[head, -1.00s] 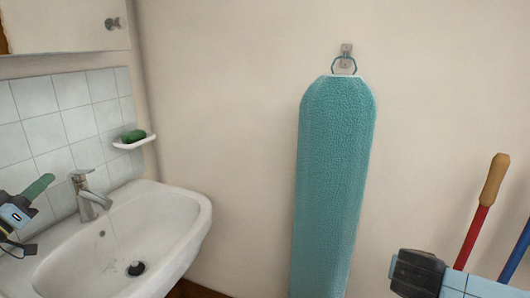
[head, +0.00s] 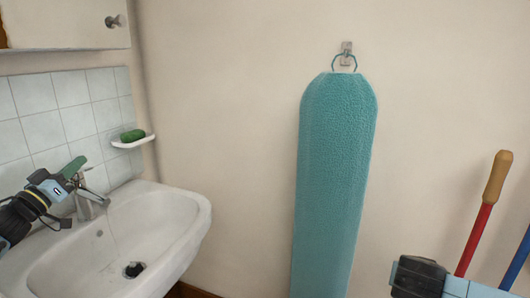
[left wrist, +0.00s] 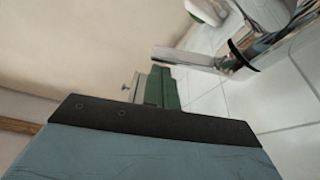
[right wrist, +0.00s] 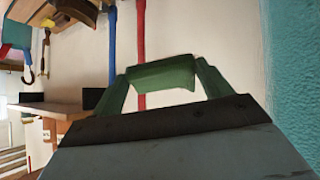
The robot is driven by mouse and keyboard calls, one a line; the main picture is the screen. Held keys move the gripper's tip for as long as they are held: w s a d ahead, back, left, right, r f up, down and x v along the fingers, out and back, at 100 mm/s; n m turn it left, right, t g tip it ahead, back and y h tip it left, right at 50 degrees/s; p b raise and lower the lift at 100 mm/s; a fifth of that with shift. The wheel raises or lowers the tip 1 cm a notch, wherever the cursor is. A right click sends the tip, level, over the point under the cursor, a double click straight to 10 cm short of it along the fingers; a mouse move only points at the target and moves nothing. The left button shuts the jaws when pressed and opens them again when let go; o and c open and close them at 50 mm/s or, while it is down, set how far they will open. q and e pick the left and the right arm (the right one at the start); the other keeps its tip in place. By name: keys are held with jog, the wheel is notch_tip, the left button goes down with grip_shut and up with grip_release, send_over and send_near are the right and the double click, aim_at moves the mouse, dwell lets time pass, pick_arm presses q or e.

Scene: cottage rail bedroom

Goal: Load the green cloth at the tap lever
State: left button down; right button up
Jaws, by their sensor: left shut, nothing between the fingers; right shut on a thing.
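The chrome tap (head: 90,195) stands at the back of the white washbasin (head: 185,212), at the left in the head view. Its lever (head: 84,172) is on top. My left gripper (head: 75,166) is shut and empty, its green fingers beside the lever; I cannot tell whether they touch it. In the left wrist view the shut fingers (left wrist: 160,88) are left of and below the chrome tap (left wrist: 185,58). My right gripper (right wrist: 163,82) is shut on the green cloth (right wrist: 163,75), which spans between its fingers. In the head view the cloth is not visible.
A green soap (head: 133,135) lies in a white wall dish (head: 140,143). A teal ironing board (head: 335,170) hangs on the wall. Red and blue handles (head: 480,225) stand at the right. A cabinet (head: 60,25) is above the basin.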

pick_arm(q)
jog(key=shift+d+f, duration=0.15)
jog(key=shift+f, duration=0.35)
